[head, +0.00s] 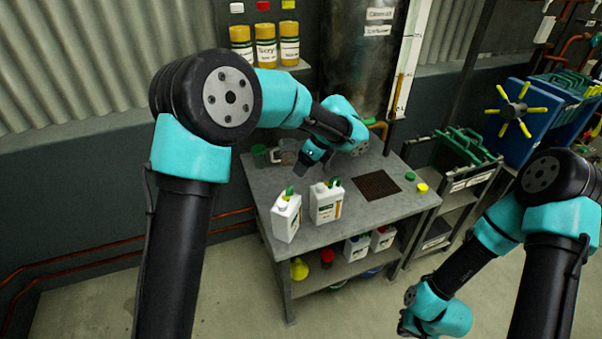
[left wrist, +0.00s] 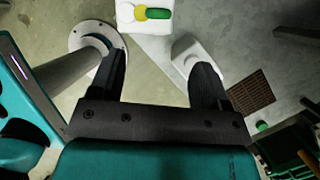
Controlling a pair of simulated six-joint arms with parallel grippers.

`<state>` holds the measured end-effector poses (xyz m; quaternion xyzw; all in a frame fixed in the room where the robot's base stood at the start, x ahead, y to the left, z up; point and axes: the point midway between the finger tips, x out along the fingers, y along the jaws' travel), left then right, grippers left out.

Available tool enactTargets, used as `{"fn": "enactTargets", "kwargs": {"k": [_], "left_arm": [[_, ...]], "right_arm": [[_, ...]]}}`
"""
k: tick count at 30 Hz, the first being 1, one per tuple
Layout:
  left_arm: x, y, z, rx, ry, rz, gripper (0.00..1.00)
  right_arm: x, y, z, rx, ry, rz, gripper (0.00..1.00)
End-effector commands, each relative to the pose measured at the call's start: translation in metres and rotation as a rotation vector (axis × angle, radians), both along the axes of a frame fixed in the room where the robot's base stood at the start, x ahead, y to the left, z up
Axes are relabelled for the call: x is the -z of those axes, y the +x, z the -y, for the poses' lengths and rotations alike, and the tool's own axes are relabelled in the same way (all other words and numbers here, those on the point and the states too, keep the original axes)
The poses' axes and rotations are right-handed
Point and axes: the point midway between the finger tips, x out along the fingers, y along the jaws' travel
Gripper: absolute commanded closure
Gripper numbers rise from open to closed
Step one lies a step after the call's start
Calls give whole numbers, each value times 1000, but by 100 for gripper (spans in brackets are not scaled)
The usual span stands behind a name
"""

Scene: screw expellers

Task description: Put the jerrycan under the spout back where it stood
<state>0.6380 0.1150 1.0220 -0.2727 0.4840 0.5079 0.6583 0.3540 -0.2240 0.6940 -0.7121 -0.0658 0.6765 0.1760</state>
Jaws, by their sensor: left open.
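Two white jerrycans stand upright near the table's front left: the left one (head: 286,218) and the right one (head: 326,204), both with green on top. A dark grate (head: 377,185) lies to their right, below the spout (head: 378,126); no jerrycan stands on it. My left gripper (head: 302,168) is open, just behind and above the jerrycans. In the left wrist view its jaws (left wrist: 155,65) are empty; a jerrycan (left wrist: 138,22) with a yellow and green top is ahead, and a white shape shows beside the right finger. My right gripper (head: 405,325) hangs low at the right, mostly hidden.
A green cap (head: 409,176) and a yellow cap (head: 421,187) lie at the table's right end. A green cup (head: 260,154) and metal vessel stand at the back left. More containers are on the lower shelf (head: 325,284). Bottles (head: 265,44) stand on a wall shelf.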

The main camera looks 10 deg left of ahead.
Motion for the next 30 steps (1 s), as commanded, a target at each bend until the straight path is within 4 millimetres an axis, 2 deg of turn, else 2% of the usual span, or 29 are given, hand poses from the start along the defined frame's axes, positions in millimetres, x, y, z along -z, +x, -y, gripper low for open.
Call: {"fn": "enactTargets", "kwargs": {"k": [5, 23, 26, 30], "left_arm": [[-9, 0, 4, 1, 0, -1, 30], [-9, -1, 4, 0, 0, -1, 30], [-5, -2, 0, -10, -15, -3, 30], [14, -9, -16, -62, -102, -8, 30]], "right_arm": [[0, 0, 0, 0, 0, 0, 100], [0, 0, 0, 0, 0, 0, 100], [0, 0, 0, 0, 0, 0, 100], [0, 0, 0, 0, 0, 0, 100]]}}
